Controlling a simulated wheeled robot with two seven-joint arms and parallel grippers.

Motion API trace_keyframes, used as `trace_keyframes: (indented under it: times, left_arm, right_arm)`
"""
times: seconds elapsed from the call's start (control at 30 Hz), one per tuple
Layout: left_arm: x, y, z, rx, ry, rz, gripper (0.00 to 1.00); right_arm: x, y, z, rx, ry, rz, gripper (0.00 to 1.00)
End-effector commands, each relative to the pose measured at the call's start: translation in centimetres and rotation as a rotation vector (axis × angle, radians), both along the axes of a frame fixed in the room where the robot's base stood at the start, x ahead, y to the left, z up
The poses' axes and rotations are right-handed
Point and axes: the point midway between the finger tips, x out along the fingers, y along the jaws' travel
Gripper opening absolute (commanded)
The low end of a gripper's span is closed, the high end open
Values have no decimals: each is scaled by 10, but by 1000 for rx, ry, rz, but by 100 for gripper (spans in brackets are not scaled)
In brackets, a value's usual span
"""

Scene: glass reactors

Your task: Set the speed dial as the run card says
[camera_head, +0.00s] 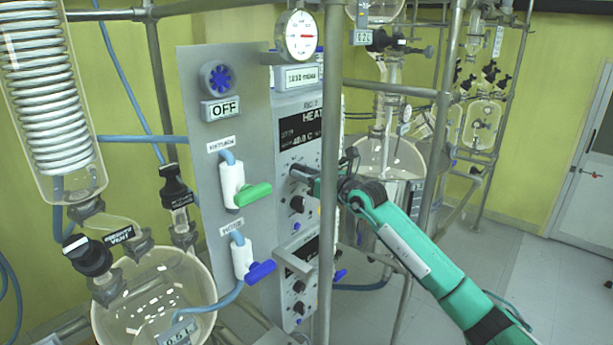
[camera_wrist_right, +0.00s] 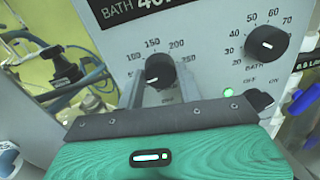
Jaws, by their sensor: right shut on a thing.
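The speed dial (camera_wrist_right: 160,71) is a black knob with a white pointer mark, set in a printed scale that shows 150, 200 and 250. It is on the grey face of the control unit (camera_head: 299,112). In the right wrist view my right gripper (camera_wrist_right: 162,82) has a finger on each side of this knob and is shut on it. In the head view my right gripper (camera_head: 304,172) reaches the unit's front from the right, and my wrist and the frame post partly cover it. No run card can be made out. My left gripper is not in view.
A second black knob (camera_wrist_right: 267,43), marked BATH, sits right of the dial, with a green lamp (camera_wrist_right: 228,92) below it. A vertical metal post (camera_head: 329,250) stands close to my right forearm. Glass vessels (camera_head: 155,295) stand at left. Open floor lies at right.

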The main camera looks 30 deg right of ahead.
Motion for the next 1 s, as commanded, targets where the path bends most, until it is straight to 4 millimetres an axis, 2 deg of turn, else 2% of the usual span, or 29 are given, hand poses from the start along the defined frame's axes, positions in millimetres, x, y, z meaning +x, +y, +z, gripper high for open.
trace_keyframes:
  times: [0.2, 0.5, 0.53, 0.63, 1.0]
  left_arm:
    - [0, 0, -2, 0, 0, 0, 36]
    - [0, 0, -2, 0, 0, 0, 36]
    - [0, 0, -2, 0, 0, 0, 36]
    - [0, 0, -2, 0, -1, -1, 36]
    - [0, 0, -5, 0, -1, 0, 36]
  right_arm:
    - [0, 0, 0, 96, 25, 0, 13]
    - [0, -1, 1, 102, 28, 0, 13]
    - [0, -1, 1, 102, 28, 0, 38]
    - [0, -1, 1, 101, 27, 0, 58]
    - [-4, -1, -1, 100, 27, 0, 58]
